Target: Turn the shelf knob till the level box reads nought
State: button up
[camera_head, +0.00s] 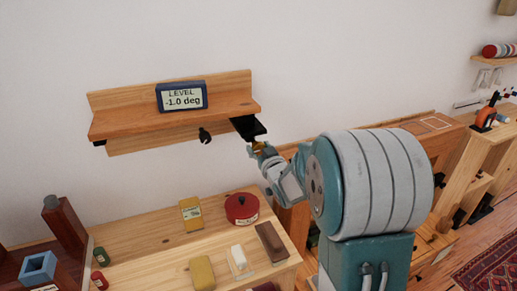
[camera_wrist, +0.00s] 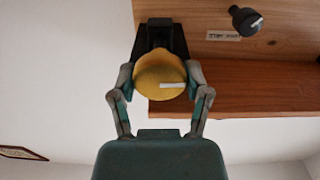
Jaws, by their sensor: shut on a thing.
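The wooden shelf (camera_head: 135,127) is fixed to the wall; it also shows from below in the wrist view (camera_wrist: 255,85). The level box (camera_head: 181,96) sits on it, blue with a pale display reading -1.0 deg. My gripper (camera_head: 257,147) is at the shelf's right end. In the wrist view my gripper (camera_wrist: 161,84) is shut on a yellow knob (camera_wrist: 158,72) with a white mark, one finger on each side. The knob sits on a black bracket (camera_wrist: 158,36) under the shelf. A second, black knob (camera_head: 204,135) is apart from my gripper; it also shows in the wrist view (camera_wrist: 245,20).
Below, a wooden bench top (camera_head: 150,232) holds a red round tin (camera_head: 241,209), yellow boxes (camera_head: 190,213) and a brown block (camera_head: 271,242). A label (camera_wrist: 223,35) is beside the black knob. More wooden furniture (camera_head: 490,150) stands at the right.

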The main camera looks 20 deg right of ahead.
jog(key=n, duration=0.4)
jog(key=shift+a+n, duration=0.1)
jog(key=shift+n, duration=0.2)
jog(key=n, duration=0.4)
jog(key=shift+f+n, duration=0.1)
jog(key=shift+n, duration=0.2)
jog(key=n, duration=0.4)
jog(key=shift+a+f, duration=0.1)
jog(key=shift+f+n, duration=0.15)
jog(key=shift+n, duration=1.85)
jog(key=o, duration=1.1)
jog(key=shift+f, duration=0.1)
jog(key=shift+o, duration=0.2)
jog(key=shift+a, duration=0.1)
jog(key=shift+r, duration=0.2)
